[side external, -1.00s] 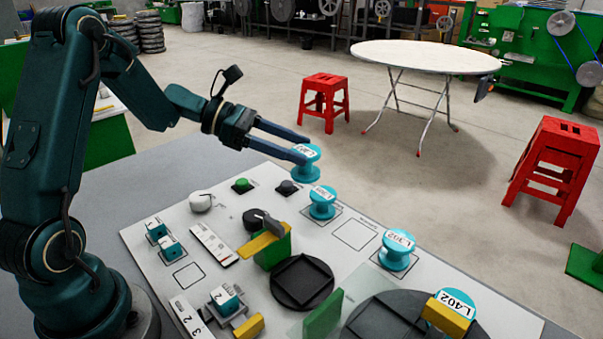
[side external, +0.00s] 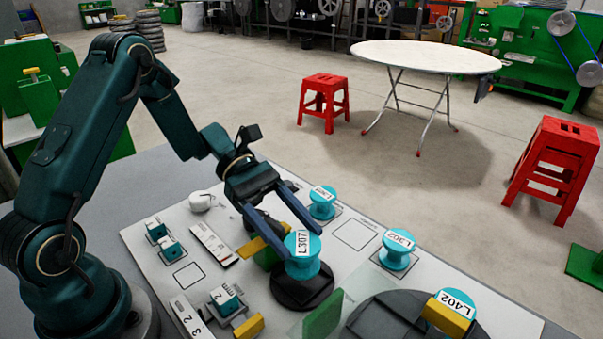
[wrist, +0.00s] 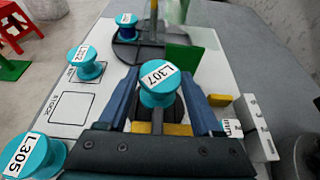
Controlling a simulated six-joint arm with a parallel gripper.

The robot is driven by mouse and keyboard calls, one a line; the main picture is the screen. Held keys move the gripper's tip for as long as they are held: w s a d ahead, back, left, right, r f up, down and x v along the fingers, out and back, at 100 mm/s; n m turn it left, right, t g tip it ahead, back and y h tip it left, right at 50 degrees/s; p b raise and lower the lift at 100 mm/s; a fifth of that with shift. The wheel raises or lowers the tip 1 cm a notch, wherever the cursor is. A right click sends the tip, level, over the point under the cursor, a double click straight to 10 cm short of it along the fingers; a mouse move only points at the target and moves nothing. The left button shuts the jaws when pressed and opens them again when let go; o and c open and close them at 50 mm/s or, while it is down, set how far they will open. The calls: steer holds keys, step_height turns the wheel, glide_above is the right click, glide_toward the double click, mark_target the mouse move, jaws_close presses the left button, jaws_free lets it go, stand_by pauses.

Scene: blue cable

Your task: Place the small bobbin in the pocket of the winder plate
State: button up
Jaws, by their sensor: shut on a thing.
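A teal bobbin labelled L307 (side external: 303,262) is between the two dark fingers of my gripper (side external: 283,233), which is shut on it. It looks upright, label up, and also shows in the wrist view (wrist: 160,84). Below it is a round black plate (side external: 290,297), whose square recess is now covered by the bobbin. I cannot tell whether the bobbin touches the plate or hangs just above it.
A larger dark disc (side external: 385,322) and a green upright block (side external: 323,314) stand close to the right.

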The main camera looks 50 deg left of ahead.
mark_target(283, 236)
steer(key=shift+f, duration=1.55)
steer(key=shift+f, duration=0.15)
steer(key=o, duration=1.3)
steer(key=shift+o, duration=0.2)
